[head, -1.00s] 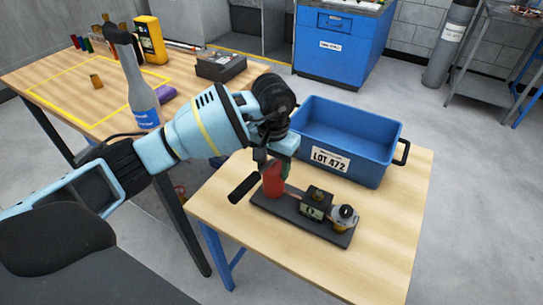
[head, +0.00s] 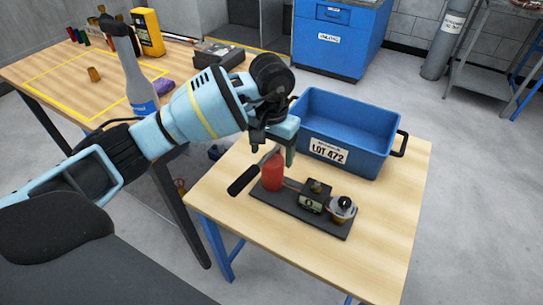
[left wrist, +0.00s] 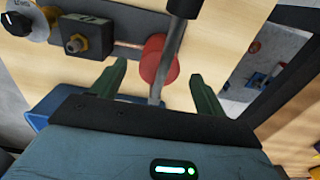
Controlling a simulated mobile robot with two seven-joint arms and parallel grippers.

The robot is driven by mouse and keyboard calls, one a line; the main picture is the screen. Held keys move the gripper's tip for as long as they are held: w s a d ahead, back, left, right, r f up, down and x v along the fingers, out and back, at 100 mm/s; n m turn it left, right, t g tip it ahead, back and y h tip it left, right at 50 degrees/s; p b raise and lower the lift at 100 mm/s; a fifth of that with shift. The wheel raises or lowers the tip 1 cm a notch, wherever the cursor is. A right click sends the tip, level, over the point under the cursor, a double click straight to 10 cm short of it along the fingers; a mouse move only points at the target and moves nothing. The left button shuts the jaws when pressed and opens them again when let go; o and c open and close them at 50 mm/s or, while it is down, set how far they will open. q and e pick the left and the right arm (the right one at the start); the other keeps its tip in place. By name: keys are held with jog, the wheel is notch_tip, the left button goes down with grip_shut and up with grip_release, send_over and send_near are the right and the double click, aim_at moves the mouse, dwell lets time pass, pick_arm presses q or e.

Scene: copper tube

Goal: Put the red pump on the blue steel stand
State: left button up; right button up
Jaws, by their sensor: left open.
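The red pump (head: 272,172) is a red cylinder on a dark base plate, with a black-gripped lever (head: 243,180) angled out to its left. My left gripper (head: 279,153) is open just above the red cylinder. In the left wrist view the red cylinder (left wrist: 159,60) and lever rod show between and beyond the spread fingers (left wrist: 155,92). My right gripper is out of view.
A blue bin (head: 350,130) labelled LOT 472 stands right behind the pump. The front right tabletop (head: 385,245) is clear. A blue cabinet (head: 338,50) stands behind.

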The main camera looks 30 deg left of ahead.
pick_arm(q)
notch_tip(320, 180, up, 9)
jog(key=shift+r, duration=0.15)
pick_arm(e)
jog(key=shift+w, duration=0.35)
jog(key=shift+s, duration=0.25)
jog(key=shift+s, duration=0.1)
